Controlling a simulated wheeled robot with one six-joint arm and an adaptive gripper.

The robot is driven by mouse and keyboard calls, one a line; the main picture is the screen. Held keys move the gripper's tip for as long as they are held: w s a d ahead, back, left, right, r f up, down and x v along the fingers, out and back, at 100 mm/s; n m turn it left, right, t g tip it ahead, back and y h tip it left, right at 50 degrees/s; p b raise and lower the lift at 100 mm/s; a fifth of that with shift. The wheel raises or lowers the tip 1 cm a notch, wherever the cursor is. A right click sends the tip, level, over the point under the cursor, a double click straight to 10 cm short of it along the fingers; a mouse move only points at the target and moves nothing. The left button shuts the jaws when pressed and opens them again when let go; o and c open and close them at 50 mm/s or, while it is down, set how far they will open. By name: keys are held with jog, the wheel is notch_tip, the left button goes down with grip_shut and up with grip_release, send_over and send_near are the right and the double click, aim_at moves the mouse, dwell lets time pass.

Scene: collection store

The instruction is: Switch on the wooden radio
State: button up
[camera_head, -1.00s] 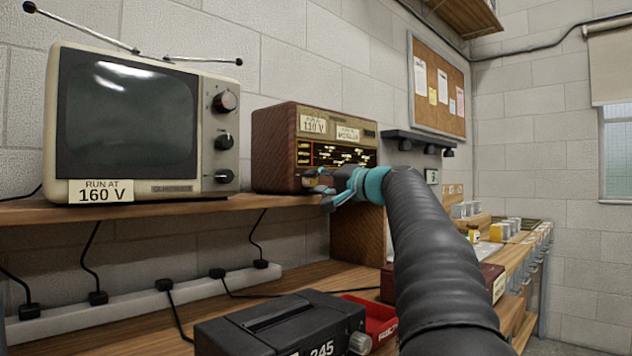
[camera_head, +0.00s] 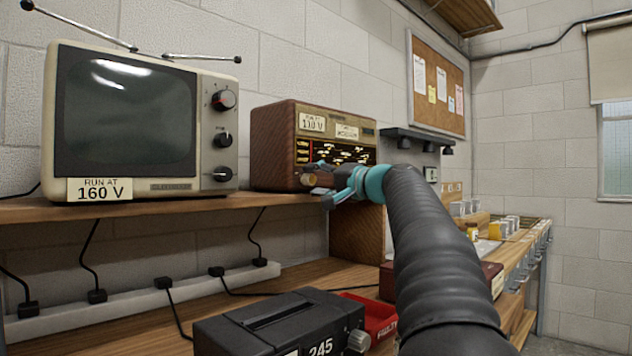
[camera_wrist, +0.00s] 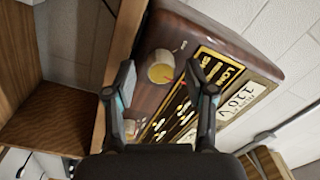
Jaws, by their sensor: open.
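The wooden radio (camera_head: 275,150) stands on the upper shelf, right of the television. It has a dark dial panel with yellow markings and a paper label reading 110 V. A brass-coloured knob (camera_head: 309,180) sits low on the left of its front. My gripper (camera_head: 328,182) is in front of the radio, just right of this knob in the head view. In the wrist view the knob (camera_wrist: 161,68) shows between the tips of my open, empty gripper (camera_wrist: 160,76). I cannot tell whether the fingers touch it. My gripper and arm hide the radio's lower right front.
A television (camera_head: 130,125) labelled 160 V stands left on the shelf (camera_head: 180,208). A corkboard (camera_head: 437,85) hangs on the wall.

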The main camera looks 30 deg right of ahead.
jog(key=v, duration=1.1)
jog(key=shift+s, duration=0.4)
